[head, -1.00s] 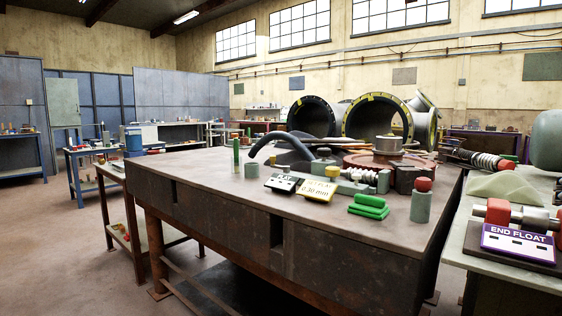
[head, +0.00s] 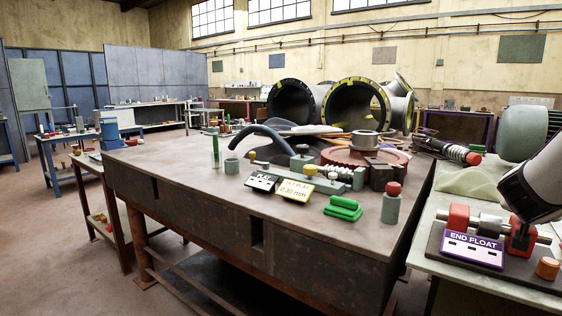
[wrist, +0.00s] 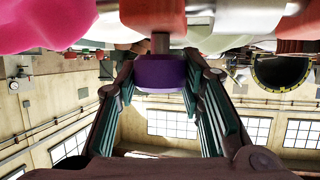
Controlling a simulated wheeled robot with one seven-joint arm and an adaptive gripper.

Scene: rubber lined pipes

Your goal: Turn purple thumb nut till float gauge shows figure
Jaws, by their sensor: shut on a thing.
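In the wrist view the purple thumb nut (wrist: 160,74) hangs on a short stem below a red block. My gripper (wrist: 162,88) has its two fingers on either side of the nut and is shut on it. In the head view my arm comes in at the right edge, over the bench; the fingers and nut are not visible there. The END FLOAT gauge (head: 472,248), a purple-edged white plate with small windows, stands in front of a red-ended shaft fixture (head: 487,222). Its figure is too small to read. A yellow card (head: 294,190) reads 0.30 mm.
A black-and-white PLAY plate (head: 262,181), a green block (head: 343,208) and a red-capped grey bottle (head: 391,204) stand on the large steel table (head: 210,200). An orange cylinder (head: 547,268) sits beside the gauge. Large flanged pipes (head: 357,108) stand behind.

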